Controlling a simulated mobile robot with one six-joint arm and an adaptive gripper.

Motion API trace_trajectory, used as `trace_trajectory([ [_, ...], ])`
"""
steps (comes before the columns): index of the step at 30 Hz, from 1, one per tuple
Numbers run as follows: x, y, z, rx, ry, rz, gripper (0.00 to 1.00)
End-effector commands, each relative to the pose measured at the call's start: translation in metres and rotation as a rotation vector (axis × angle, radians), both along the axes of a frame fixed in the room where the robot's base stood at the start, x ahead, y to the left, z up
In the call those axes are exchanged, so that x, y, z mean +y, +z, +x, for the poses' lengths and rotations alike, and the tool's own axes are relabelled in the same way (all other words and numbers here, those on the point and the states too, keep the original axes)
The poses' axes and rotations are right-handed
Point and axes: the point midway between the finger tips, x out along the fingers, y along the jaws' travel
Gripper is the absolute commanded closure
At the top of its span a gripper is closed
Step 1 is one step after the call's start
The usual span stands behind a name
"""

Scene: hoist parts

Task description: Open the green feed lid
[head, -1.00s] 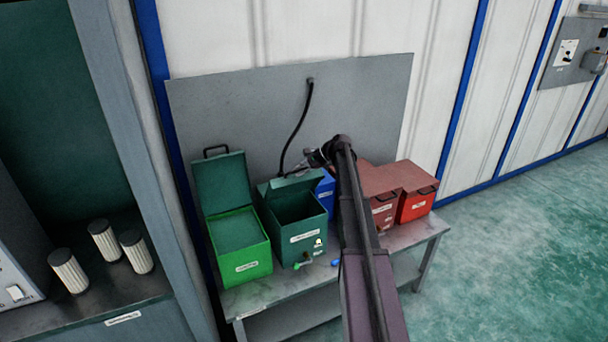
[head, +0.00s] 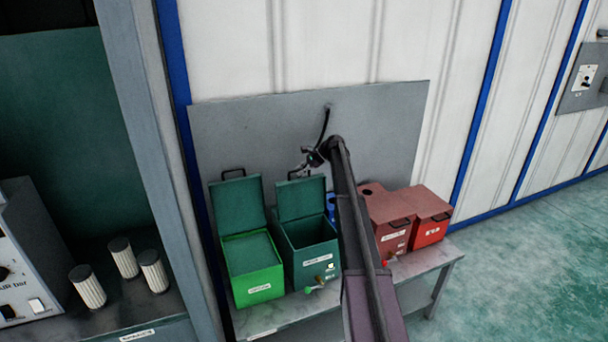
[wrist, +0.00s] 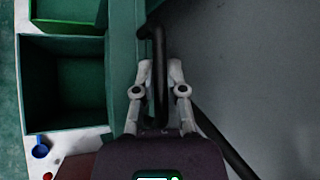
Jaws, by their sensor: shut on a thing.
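The dark green box (head: 308,268) stands on the bench, open at the top, with a label and small taps at its front. Its lid (head: 302,200) stands raised, about upright, at the back of the box. My gripper (head: 303,168) is at the lid's top edge. In the wrist view my gripper (wrist: 160,78) is shut on the black lid handle (wrist: 159,100), with one finger on each side. The open box interior (wrist: 62,85) shows to the left there. The label is too small to read.
A brighter green box (head: 253,283) with an open lid stands left. A mostly hidden blue container (head: 331,205) and red boxes (head: 432,232) are right. A grey panel (head: 400,130) with a black hose (head: 325,122) rises behind. Filter cartridges (head: 122,258) stand left.

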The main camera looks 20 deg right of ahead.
Motion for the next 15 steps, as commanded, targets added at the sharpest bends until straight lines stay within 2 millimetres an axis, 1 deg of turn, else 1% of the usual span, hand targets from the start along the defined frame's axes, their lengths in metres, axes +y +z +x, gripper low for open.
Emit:
trace_trajectory([
  [3, 0.0002, 0.0000, 0.0036, -0.001, 0.000, 0.001, 1.00],
  [13, 0.0012, 0.0002, 0.0037, -0.002, 0.001, 0.001, 1.00],
  [14, 0.0012, 0.0002, 0.0037, -0.002, 0.001, 0.002, 0.79],
  [15, 0.0014, 0.0002, 0.0036, -0.001, 0.002, 0.000, 0.67],
])
